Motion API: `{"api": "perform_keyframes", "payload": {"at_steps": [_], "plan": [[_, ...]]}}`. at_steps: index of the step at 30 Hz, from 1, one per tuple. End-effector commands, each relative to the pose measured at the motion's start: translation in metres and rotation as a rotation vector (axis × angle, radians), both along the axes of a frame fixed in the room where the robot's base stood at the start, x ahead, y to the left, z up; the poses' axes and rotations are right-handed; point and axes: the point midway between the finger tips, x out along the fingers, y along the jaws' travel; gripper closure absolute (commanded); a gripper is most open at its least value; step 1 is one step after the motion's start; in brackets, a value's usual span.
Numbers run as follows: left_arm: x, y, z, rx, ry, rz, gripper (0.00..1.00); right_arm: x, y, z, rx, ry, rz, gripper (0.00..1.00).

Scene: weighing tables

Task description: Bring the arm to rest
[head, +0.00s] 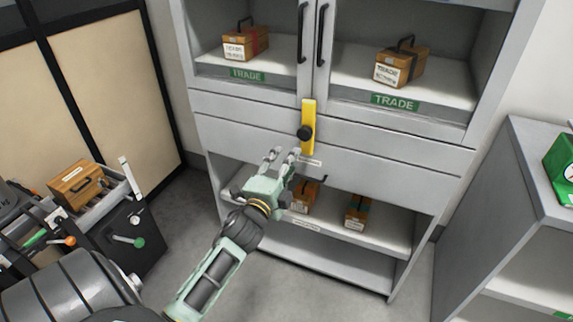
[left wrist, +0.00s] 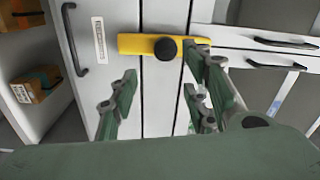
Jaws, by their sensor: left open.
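My left arm reaches up from the bottom of the head view. My left gripper (head: 281,156) is open and empty in front of the grey cabinet (head: 400,135). A yellow bar (head: 309,115) with a black knob (head: 304,133) stands upright across the cabinet's middle, just beyond the fingertips. In the left wrist view the open fingers (left wrist: 160,92) frame the cabinet front, and the yellow bar (left wrist: 135,44) with its black knob (left wrist: 165,49) lies beyond them. No held object shows between the fingers. My right gripper is not in view.
Wooden boxes stand on the upper shelves (head: 245,43) (head: 401,66) behind handled doors, and others on the lower shelf (head: 355,212). A bench with a wooden box (head: 76,190) is at left. A grey unit (head: 500,210) with a green scale (head: 561,170) is at right. Floor shows between them.

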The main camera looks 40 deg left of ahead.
Motion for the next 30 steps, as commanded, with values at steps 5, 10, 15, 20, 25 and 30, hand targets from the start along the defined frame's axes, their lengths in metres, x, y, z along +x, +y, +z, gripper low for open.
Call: {"api": "perform_keyframes", "payload": {"at_steps": [5,10,15,20,25,30], "plan": [[0.0,0.0,0.0,0.0,0.0,0.0,0.57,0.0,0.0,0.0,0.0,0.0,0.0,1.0],[0.0,0.0,0.0,0.0,0.0,0.0,0.57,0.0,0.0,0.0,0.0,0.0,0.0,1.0],[0.0,0.0,-0.003,-0.004,0.004,0.0,0.57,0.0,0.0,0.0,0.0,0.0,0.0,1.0],[-0.001,-0.005,-0.053,-0.088,0.079,-0.003,0.57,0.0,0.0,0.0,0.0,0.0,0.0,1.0],[-0.02,-0.021,-0.171,-0.289,0.257,0.008,0.57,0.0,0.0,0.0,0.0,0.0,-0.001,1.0],[-0.068,-0.047,-0.291,-0.501,0.448,0.057,0.57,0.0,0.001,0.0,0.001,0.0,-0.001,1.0]]}}
